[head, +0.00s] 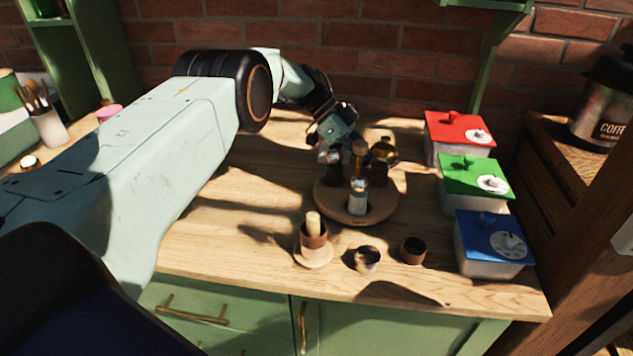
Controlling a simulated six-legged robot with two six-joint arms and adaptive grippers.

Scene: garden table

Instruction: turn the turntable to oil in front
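The round wooden turntable (335,207) stands on the table in the middle of the head view. A small bottle-like container with a pale label (357,197) stands at its front. A tall brown wooden item (359,160) stands behind that, and a golden, shiny vessel (386,150) is at the back right. Dark small items between them are hard to make out. I cannot tell for sure which is the oil. My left gripper (333,152) reaches down at the turntable's back left, close to these items; its fingertips are partly hidden and small. My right gripper is out of view.
In front of the turntable are a wooden mortar with pestle (313,240) and two small cups (366,260) (413,250). Red (455,128), green (467,170) and blue (487,228) lidded boxes line the right. A coffee canister (603,105) stands far right.

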